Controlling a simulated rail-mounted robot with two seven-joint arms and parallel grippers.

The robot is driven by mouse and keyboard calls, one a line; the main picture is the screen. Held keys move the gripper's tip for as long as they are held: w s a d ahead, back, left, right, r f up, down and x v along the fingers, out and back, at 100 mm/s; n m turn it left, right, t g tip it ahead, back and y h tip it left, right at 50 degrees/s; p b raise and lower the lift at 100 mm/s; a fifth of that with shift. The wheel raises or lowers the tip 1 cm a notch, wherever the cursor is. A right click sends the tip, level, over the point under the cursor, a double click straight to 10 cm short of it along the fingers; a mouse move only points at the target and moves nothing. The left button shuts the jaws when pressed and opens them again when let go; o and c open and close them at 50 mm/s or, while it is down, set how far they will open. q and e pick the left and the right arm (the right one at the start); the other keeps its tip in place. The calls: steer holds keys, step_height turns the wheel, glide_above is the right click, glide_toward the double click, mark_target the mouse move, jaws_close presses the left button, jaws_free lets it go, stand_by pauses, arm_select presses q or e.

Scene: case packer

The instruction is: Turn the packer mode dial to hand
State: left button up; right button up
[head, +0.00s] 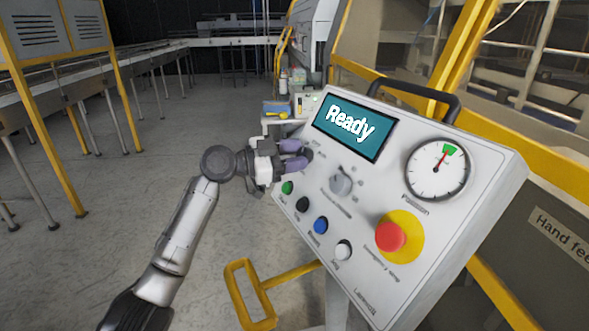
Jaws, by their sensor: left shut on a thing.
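The tilted white control panel (463,170) fills the right half of the head view. My left gripper (301,154) is at the panel's left side, below the display. Its two purple fingers are shut on a small dark dial (309,154), which they mostly hide. I take this to be the mode dial; its pointer and most of the small lettering around it cannot be read. A grey knob (341,184) with marks around it sits to the right and lower, apart from the gripper. My right gripper is not in view.
The display (349,125) reads "Ready". Green (287,188), black (302,204), blue (321,225) and white (343,250) buttons lie below the gripper. A red emergency stop (390,237) and a round gauge (436,169) are on the right. Open floor (150,180) lies left.

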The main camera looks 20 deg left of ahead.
arm_select(q)
steer(key=shift+m+g+b, duration=0.3)
steer(key=shift+m+g, duration=0.1)
steer(key=shift+m, duration=0.7)
steer(key=o, duration=0.9)
steer(key=shift+w+v, duration=0.2)
steer(key=shift+v, duration=6.7)
steer(key=shift+a+f, duration=0.1)
steer(key=shift+a, duration=0.05)
